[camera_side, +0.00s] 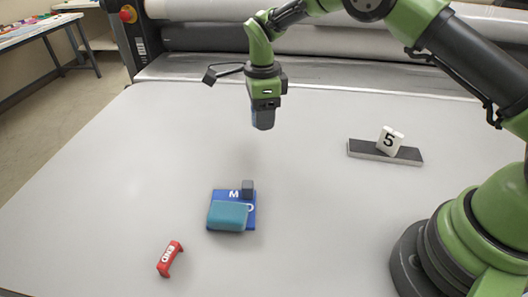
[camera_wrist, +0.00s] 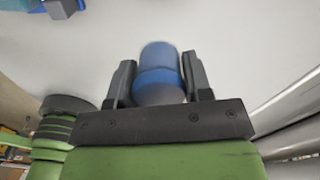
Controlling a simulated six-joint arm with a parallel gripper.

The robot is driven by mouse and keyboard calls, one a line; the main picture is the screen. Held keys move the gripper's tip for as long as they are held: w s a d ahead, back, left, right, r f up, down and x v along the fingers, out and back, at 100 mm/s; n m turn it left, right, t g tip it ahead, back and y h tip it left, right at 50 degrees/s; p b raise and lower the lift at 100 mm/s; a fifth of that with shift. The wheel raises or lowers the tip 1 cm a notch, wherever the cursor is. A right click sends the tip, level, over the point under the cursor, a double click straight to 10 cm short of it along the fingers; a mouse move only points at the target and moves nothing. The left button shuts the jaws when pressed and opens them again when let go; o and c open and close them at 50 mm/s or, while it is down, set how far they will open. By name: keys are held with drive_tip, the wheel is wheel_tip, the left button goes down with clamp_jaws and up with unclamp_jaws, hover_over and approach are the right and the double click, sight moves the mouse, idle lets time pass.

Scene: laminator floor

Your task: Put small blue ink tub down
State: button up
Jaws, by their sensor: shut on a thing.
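The small blue ink tub (camera_wrist: 158,72) is between the two dark fingers of my gripper (camera_wrist: 158,80) in the wrist view. It looks round, with a brighter blue band and a paler part nearest the palm. In the side view my gripper (camera_side: 264,118) hangs pointing down over the grey table, clear of its surface. The fingers hide most of the tub there, and only a bluish patch shows between them. The gripper is shut on the tub.
A blue lettered mat (camera_side: 217,195) carries a teal case (camera_side: 228,216) and a small dark grey block (camera_side: 248,188). A red bracket (camera_side: 169,259) lies front left. A white "5" tile (camera_side: 390,141) stands on a dark bar (camera_side: 363,150) at right. Rollers (camera_side: 330,40) line the back.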

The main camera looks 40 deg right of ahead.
sight(265, 152)
drive_tip(key=shift+m, duration=0.9)
drive_tip(key=f, duration=0.3)
drive_tip(key=w+d+f, duration=0.1)
drive_tip(key=f, duration=0.5)
drive_tip(key=shift+w+d+f, duration=0.15)
drive_tip(key=shift+d+f, duration=0.25)
drive_tip(key=shift+f, duration=0.15)
drive_tip(key=o, duration=0.9)
